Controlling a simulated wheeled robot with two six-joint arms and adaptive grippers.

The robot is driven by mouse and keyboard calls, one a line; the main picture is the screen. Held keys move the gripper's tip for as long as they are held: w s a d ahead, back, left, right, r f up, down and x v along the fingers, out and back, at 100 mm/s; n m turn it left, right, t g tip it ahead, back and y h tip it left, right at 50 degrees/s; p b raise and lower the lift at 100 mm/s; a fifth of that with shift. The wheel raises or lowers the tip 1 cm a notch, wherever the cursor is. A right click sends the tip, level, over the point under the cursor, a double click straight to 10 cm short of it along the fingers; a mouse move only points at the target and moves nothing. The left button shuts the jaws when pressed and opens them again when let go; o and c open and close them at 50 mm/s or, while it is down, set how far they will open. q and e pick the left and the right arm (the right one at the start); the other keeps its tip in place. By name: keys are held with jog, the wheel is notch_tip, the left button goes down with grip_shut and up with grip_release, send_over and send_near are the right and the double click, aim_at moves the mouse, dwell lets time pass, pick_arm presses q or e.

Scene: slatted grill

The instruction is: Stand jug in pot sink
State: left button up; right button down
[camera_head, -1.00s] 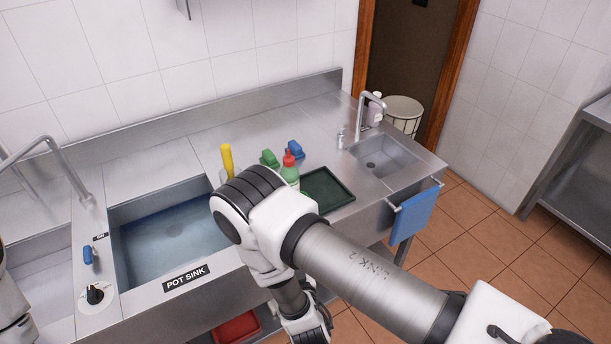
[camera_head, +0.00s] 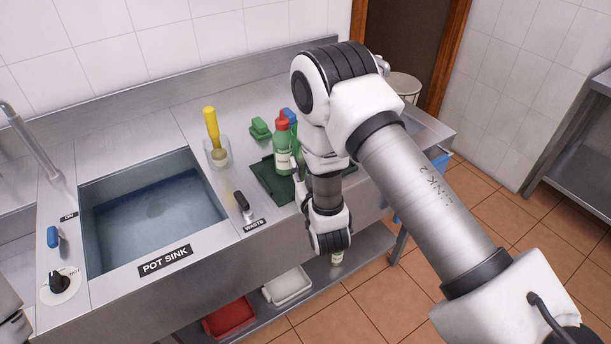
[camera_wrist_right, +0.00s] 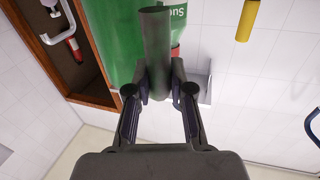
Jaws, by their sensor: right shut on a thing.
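My right gripper (camera_wrist_right: 160,88) is shut on a dark upright bar, which looks like the jug's handle. In the head view my right arm hides much of that gripper and the jug's right side. I cannot tell whether the jug's base touches the tray. The pot sink (camera_head: 140,184), a basin with bluish water, lies to the left. My left gripper is not in view.
A yellow-handled brush (camera_head: 211,124) in a clear holder (camera_head: 218,152) and a black waste lever (camera_head: 242,202) stand between jug and sink. A faucet (camera_head: 32,140) stands left of the sink.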

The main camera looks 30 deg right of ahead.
jog(key=shift+w+d, duration=0.35)
jog(key=shift+d, duration=0.25)
jog(key=shift+w+d+f+b, duration=0.1)
jog(key=shift+w+f+b, duration=0.1)
jog(key=shift+f+b, duration=0.35)
jog(key=shift+w+d+f+b, duration=0.15)
jog(key=shift+f+b, duration=0.1)
jog(key=shift+f, duration=0.55)
jog(key=shift+w+d+f+b, duration=0.1)
jog(key=shift+w+f+b, duration=0.1)
jog(key=shift+f+b, duration=0.35)
jog(key=c, duration=1)
grip_release()
jog(key=shift+f, duration=0.15)
jog(key=shift+c, duration=0.2)
